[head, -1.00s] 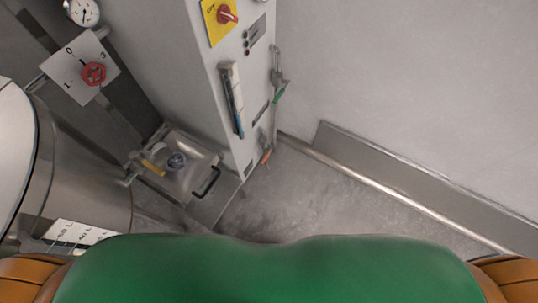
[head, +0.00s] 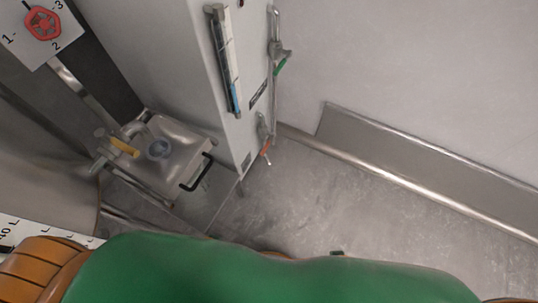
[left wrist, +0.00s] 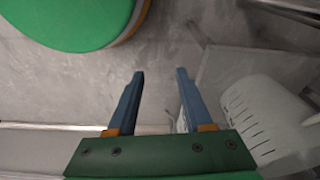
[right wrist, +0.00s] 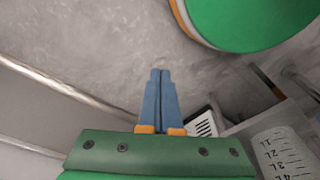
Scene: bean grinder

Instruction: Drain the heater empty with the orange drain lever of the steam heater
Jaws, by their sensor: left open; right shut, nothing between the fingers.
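The steam heater (head: 185,60) is a tall grey cabinet left of centre in the head view. Its sight glass (head: 224,65) shows blue near the bottom. The orange drain lever (head: 265,149) sits low on the pipe at its right side, near the floor. A green lever (head: 281,66) is higher on the same pipe. My left gripper (left wrist: 160,73) is open and empty in the left wrist view, above floor. My right gripper (right wrist: 160,72) is shut and empty in the right wrist view. Neither gripper shows in the head view, and neither touches the lever.
A metal basin (head: 178,165) with a yellow-handled tap (head: 123,146) and black handle stands left of the heater. A red knob (head: 43,22) on a numbered plate is at upper left. Bare floor (head: 320,210) lies in front, bounded by a wall skirting (head: 420,175).

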